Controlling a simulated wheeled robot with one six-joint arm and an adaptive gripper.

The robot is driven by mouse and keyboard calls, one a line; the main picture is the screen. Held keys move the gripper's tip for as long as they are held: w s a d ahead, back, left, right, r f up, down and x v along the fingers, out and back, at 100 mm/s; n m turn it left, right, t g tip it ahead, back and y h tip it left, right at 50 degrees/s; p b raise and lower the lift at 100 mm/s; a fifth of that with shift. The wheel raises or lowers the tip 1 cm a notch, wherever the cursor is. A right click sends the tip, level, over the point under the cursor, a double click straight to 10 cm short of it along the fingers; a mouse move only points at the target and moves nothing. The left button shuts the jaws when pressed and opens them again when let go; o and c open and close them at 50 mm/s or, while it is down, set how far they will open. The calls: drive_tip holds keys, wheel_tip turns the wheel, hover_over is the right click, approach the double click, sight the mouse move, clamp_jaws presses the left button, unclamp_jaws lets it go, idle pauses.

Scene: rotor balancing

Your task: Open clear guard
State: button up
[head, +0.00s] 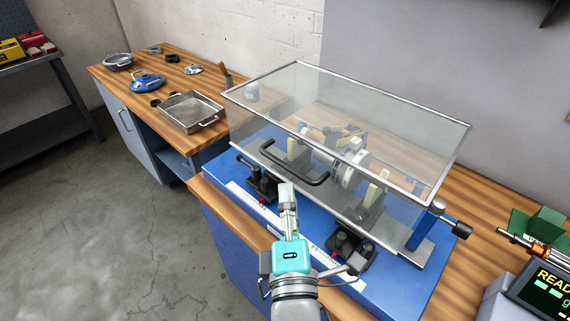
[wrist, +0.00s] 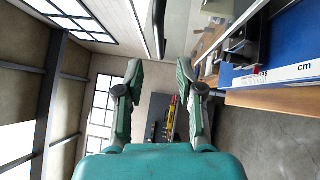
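The clear guard (head: 405,110) is a see-through box with a metal frame. It is down over the rotor (head: 347,170) on the blue machine base (head: 395,288). A black bar handle (head: 296,178) sticks out from its front side. My gripper (head: 287,190) is just in front of and below the handle, pointing up toward it, and appears apart from it. In the wrist view, the two fingers of my gripper (wrist: 160,75) are spread with nothing between them. A dark bar at the top of that view may be the handle; I cannot tell.
Black clamps (head: 262,186) stand on the base at either side of my gripper. A post with a black knob (head: 462,229) is at the guard's right. A metal tray (head: 192,111) is on the left bench. A display (head: 545,290) is at lower right. Floor at left is clear.

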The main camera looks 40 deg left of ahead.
sight(287, 164)
drive_tip(key=x, duration=0.8)
drive_tip(key=shift+w, duration=0.1)
clamp_jaws()
